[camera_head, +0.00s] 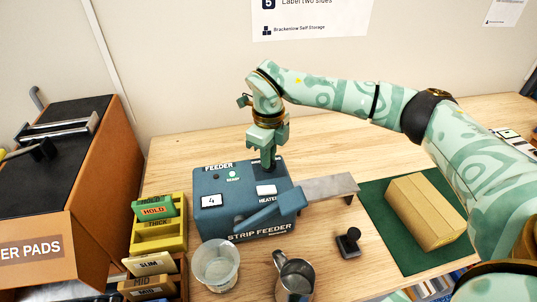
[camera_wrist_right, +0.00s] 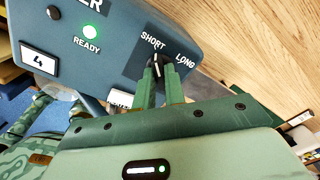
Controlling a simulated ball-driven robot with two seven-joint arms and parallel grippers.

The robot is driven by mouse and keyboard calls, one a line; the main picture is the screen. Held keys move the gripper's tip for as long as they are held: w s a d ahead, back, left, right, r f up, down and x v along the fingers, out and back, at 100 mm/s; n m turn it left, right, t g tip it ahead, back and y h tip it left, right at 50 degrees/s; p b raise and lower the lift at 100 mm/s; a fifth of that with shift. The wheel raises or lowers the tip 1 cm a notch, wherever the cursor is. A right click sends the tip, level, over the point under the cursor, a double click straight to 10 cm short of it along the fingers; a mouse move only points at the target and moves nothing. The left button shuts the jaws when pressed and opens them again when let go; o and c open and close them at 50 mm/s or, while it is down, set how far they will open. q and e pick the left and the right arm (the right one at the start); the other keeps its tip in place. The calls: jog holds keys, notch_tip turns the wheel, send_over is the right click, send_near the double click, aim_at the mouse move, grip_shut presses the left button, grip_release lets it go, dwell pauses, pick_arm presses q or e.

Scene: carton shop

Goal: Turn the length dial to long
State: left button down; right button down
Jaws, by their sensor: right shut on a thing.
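The blue strip feeder (camera_head: 225,190) stands on the table in the head view, with its "READY" light lit green and a "4" on its display. The dark length dial (camera_wrist_right: 156,62) shows in the wrist view, between the labels "SHORT" and "LONG". Its white mark points up in that view, closer to "SHORT" than to "LONG". My right gripper (camera_head: 268,157) reaches down onto the back right of the feeder's top. In the wrist view its green fingers (camera_wrist_right: 160,80) are shut on the dial, one on each side. In the head view the gripper hides the dial. My left gripper is not in view.
A grey metal plate (camera_head: 328,187) sticks out right of the feeder. A carton (camera_head: 425,210) lies on a green mat (camera_head: 383,228). A clear tub (camera_head: 215,264), a metal jug (camera_head: 295,278) and a black-knobbed block (camera_head: 348,243) stand in front. A yellow rack (camera_head: 158,238) is at left.

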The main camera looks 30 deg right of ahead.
jog(key=m+p, duration=0.3)
jog(key=shift+r, duration=0.25)
jog(key=m+p, duration=0.4)
jog(key=m, duration=0.2)
jog(key=shift+m, duration=0.4)
jog(key=m+p, duration=0.2)
jog(key=m, duration=0.2)
jog(key=shift+w, duration=0.1)
jog(key=shift+f+m+p, duration=0.15)
jog(key=shift+m+p, duration=0.9)
jog(key=shift+m, duration=0.95)
jog(key=c, duration=1.5)
grip_release()
jog(key=shift+o, duration=0.2)
